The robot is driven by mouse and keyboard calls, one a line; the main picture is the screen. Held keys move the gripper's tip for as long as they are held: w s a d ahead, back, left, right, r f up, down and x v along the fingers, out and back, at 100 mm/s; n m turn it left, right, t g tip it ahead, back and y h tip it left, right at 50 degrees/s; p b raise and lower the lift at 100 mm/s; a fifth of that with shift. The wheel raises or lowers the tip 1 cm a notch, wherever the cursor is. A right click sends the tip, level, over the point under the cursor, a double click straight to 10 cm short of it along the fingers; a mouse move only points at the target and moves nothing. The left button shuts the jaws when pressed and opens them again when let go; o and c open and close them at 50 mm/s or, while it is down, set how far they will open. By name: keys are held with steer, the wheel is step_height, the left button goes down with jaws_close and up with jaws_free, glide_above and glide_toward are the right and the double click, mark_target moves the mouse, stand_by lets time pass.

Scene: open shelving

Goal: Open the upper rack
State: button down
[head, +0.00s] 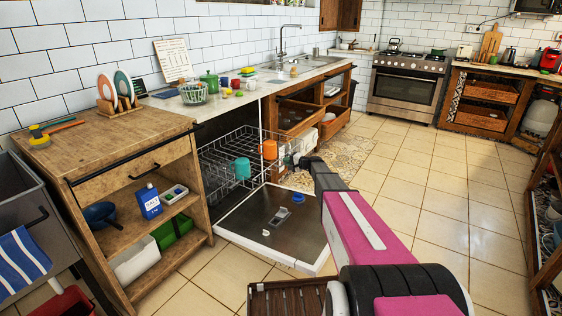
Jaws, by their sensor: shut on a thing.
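The dishwasher stands open under the counter, its door (262,237) lowered flat near the floor. The wire upper rack (222,150) shows above the door and reaches out from the dark cavity. A teal cup (243,168) and an orange cup (270,149) are in it. My gripper (303,161) is at the rack's front right part, shut on the rack. The fingertips are small and partly hidden by my arm, so the exact contact is hard to see.
A wooden cabinet (150,197) with shelves stands left of the dishwasher. Wooden drawers (298,113) are to the right, under the sink counter. A slatted wooden thing (285,298) lies at the bottom. Tiled floor (430,190) is free to the right.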

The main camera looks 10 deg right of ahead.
steer(key=shift+s+d, duration=0.2)
steer(key=shift+d, duration=0.05)
steer(key=c, duration=1.2)
jaws_free()
steer(key=v, duration=1)
steer(key=shift+s+d, duration=0.25)
steer(key=shift+d, duration=0.1)
